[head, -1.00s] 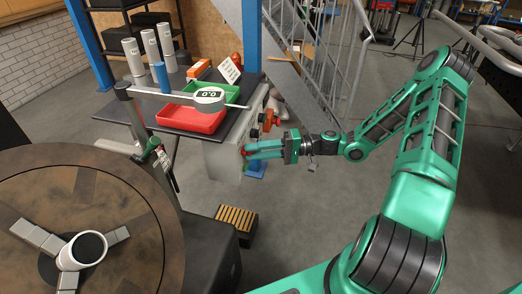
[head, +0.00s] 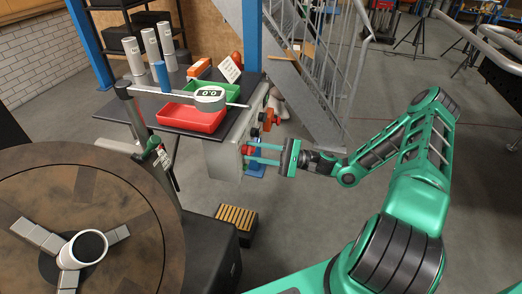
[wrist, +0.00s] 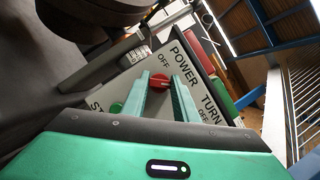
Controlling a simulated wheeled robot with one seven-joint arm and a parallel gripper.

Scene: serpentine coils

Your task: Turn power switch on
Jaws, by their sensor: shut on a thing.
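The power switch, a red knob (wrist: 158,83), sits on a grey control panel (wrist: 129,75) beside the printed words POWER and OFF in the wrist view. My gripper (wrist: 161,77) has one finger on each side of the knob and is shut on it. In the head view my gripper (head: 250,152) reaches leftward to the panel box (head: 220,160) on the table's right side. The fingers partly hide the knob there. The knob's exact angle is hard to tell.
A green button (wrist: 116,108) is left of my fingers on the panel. Other controls (head: 268,118) stick out farther back. The table (head: 120,105) carries a red tray (head: 190,120). A round brown platform (head: 90,190) stands at left.

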